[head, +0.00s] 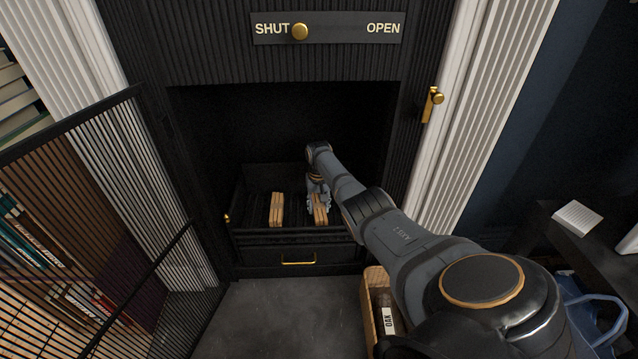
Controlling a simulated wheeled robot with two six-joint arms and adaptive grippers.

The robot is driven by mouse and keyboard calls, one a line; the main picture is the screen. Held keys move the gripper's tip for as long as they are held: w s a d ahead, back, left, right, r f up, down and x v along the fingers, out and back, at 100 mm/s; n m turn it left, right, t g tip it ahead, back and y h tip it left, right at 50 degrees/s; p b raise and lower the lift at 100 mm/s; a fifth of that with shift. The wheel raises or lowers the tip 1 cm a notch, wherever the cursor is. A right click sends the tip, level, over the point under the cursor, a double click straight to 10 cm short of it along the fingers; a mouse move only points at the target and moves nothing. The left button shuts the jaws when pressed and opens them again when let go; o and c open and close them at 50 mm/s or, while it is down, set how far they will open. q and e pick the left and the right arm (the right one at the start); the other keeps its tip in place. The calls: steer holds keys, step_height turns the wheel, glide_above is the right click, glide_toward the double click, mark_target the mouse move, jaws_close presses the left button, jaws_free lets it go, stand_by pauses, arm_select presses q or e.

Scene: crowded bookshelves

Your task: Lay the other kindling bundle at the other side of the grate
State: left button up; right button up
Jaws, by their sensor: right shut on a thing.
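My right gripper (319,205) reaches into the firebox and is shut on the other kindling bundle (321,211), at the right part of the grate. The gripper partly covers this bundle from above. I cannot tell whether the bundle's underside touches the bars. My left gripper is not in view.
A mesh screen door (100,200) stands open at the left. A drawer with a brass handle (298,260) is below the grate. A wooden box labelled OAK (371,300) stands on the hearth, partly behind my arm. A brass slider knob (300,31) sits by SHUT.

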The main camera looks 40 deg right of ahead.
steer(key=shift+f+b, duration=0.6)
steer(key=shift+f, duration=0.1)
steer(key=o, duration=1.3)
steer(key=shift+r, duration=0.1)
steer(key=r, duration=0.4)
steer(key=s+r, duration=0.1)
steer(key=r, duration=0.3)
steer(key=a+r, duration=0.1)
steer(key=r, duration=0.3)
steer(key=shift+s, duration=0.15)
steer(key=shift+d, duration=0.1)
